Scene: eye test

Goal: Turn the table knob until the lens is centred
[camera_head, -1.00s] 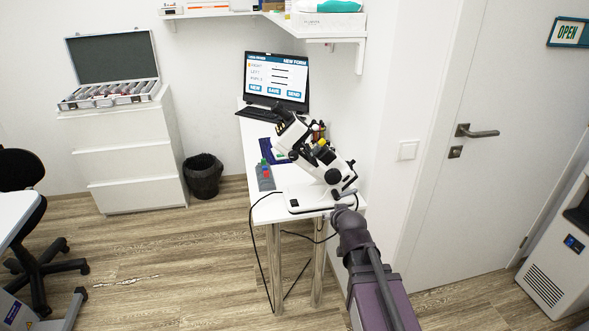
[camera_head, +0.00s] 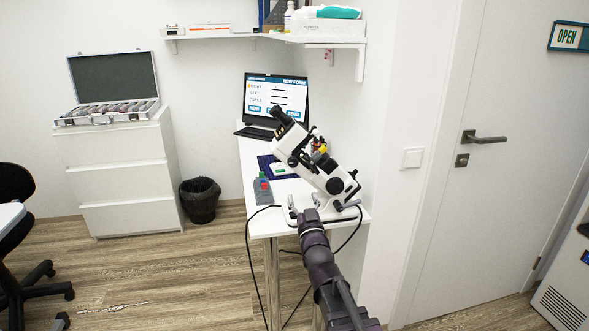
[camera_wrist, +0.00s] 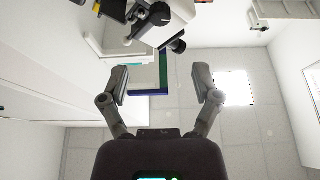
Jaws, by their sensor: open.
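A white tilted instrument (camera_head: 313,170) with black knobs and an eyepiece stands on the white table (camera_head: 268,222). One black round knob (camera_head: 335,186) is on its side, and smaller ones are lower on it. I cannot tell which is the table knob, and no lens can be made out. My gripper (camera_head: 308,214) is at the near side of the instrument's base; contact cannot be told. In the wrist view my gripper (camera_wrist: 160,88) is open with nothing between its fingers. Part of the instrument (camera_wrist: 160,14) shows at the top there, beyond the fingers, with a black knob (camera_wrist: 178,46).
A laptop (camera_head: 275,100) stands at the table's back. A small grey device (camera_head: 262,188) with coloured buttons is left of the instrument. Black cables (camera_head: 247,255) hang off the table's front. A wall and door (camera_head: 490,180) are on the right.

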